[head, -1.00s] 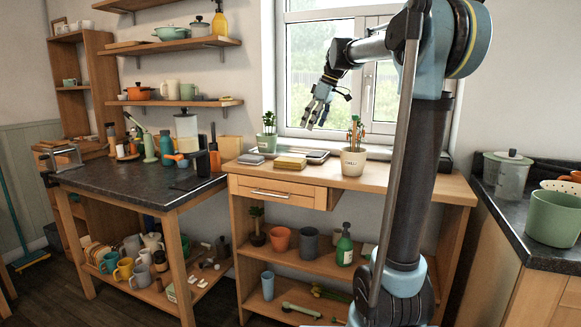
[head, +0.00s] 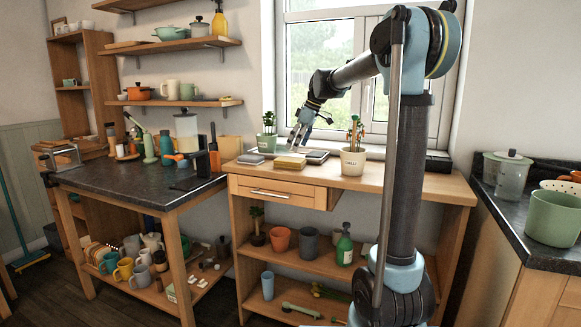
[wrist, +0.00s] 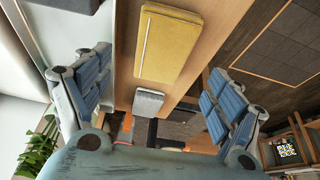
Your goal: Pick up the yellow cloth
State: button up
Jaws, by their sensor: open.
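The yellow cloth (head: 291,162) lies folded on the wooden counter below the window. In the wrist view the yellow cloth (wrist: 168,43) shows as a folded stack between and beyond my fingers. My gripper (head: 299,142) is just above and behind the cloth in the head view, pointing down. In the wrist view my gripper (wrist: 150,100) has its two blue-padded fingers wide apart, with nothing between the pads. The gripper appears apart from the cloth.
A grey folded cloth (head: 250,159) lies left of the yellow one, and a dark flat item (head: 316,156) lies to its right. A potted plant (head: 267,140) stands behind left. A labelled pot (head: 353,162) stands to the right. The counter front is clear.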

aim_at(290, 159)
jog(key=shift+x, duration=3.1)
jog(key=shift+a, duration=0.1)
jog(key=shift+c, duration=0.2)
jog(key=shift+r, duration=0.1)
jog(key=c, duration=1.1)
